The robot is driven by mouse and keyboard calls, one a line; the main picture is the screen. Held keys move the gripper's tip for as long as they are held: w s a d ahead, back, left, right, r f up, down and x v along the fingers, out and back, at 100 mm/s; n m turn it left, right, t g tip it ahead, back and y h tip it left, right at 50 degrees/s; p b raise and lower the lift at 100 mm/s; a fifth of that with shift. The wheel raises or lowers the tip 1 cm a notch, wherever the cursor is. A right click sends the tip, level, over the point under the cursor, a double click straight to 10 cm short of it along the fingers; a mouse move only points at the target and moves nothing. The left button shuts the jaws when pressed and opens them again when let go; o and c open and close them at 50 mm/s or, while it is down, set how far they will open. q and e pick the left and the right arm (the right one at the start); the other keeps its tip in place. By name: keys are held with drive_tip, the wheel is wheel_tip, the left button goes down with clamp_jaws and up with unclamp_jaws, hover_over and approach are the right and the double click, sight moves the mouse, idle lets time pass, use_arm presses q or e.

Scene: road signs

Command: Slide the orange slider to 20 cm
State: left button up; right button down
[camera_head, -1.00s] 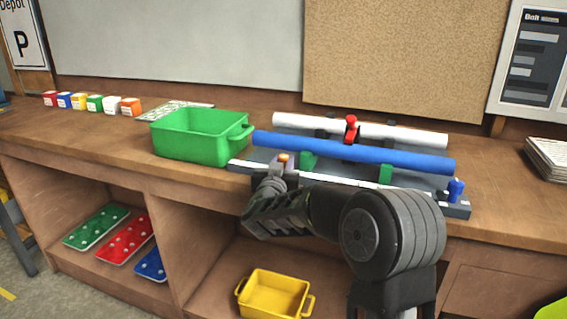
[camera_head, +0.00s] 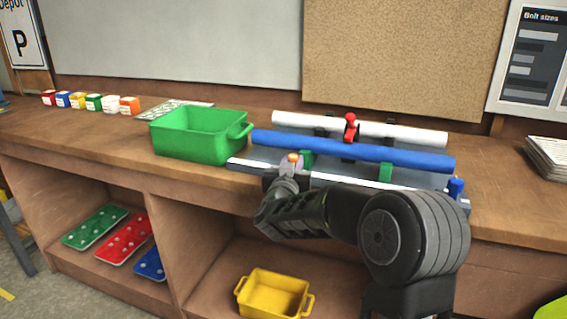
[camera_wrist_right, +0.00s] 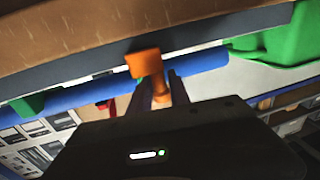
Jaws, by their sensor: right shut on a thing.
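The orange slider (camera_head: 293,157) shows as a small orange knob at the front rail (camera_head: 335,180) of the grey fixture, left of its middle. My right gripper (camera_head: 290,166) is shut on it. In the right wrist view the orange slider (camera_wrist_right: 145,66) stands between the two fingers of my right gripper (camera_wrist_right: 160,92). My forearm and gripper cover part of the rail, and scale marks are too small to read. My left gripper is not in view.
A blue pipe (camera_head: 350,151) and a white pipe (camera_head: 390,132) lie behind the rail, with a red clamp (camera_head: 350,128). A blue knob (camera_head: 456,188) is at the right end. A green bin (camera_head: 195,137) stands close on the left.

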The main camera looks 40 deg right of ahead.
drive_tip(key=shift+s+d, duration=0.5)
drive_tip(key=shift+s, duration=0.25)
drive_tip(key=c, duration=1.4)
unclamp_jaws()
drive_tip(key=shift+w, duration=0.1)
drive_tip(key=shift+o, duration=0.2)
drive_tip(key=shift+a, duration=0.1)
drive_tip(key=v, duration=0.7)
drive_tip(key=shift+s+a+b, duration=0.25)
drive_tip(key=shift+s+b, duration=0.05)
